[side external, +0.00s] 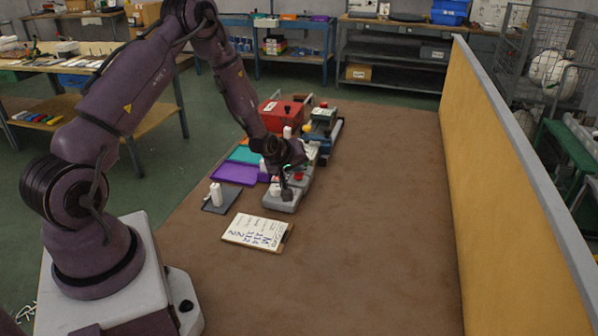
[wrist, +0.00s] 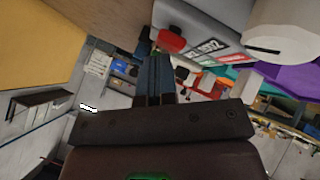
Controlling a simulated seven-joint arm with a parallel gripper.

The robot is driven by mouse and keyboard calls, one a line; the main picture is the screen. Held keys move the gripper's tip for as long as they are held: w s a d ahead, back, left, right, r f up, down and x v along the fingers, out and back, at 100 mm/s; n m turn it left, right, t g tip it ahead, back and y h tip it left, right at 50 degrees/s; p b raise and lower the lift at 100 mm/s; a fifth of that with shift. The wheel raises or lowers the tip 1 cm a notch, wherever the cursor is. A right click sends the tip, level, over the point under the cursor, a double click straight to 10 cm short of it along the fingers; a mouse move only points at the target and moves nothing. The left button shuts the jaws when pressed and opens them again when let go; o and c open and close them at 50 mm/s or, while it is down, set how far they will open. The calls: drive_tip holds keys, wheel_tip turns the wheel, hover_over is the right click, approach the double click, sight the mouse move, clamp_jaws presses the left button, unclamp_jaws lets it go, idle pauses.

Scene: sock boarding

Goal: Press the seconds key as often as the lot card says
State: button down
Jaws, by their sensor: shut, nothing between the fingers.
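The lot card (side external: 256,232) lies on the brown table on a clipboard, nearest the arm's base; its handwriting is too small to read surely. Behind it stands a grey keyed unit (side external: 282,206), with a red button and pale keys on top. In the wrist view the shut fingers (wrist: 160,62) show beside a red button (wrist: 172,40) and small printed labels (wrist: 212,47) on the grey housing.
A red box (side external: 275,113) stands farther back. The table's right side is clear up to a yellow partition (side external: 500,170).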

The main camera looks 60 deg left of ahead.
sight(297, 174)
idle(0.3)
drive_tip(key=shift+r, duration=1.05)
drive_tip(key=shift+r, duration=0.1)
wheel_tip(297, 174, up, 5)
drive_tip(key=shift+f, duration=0.1)
drive_tip(key=shift+s+d, duration=0.1)
idle(0.4)
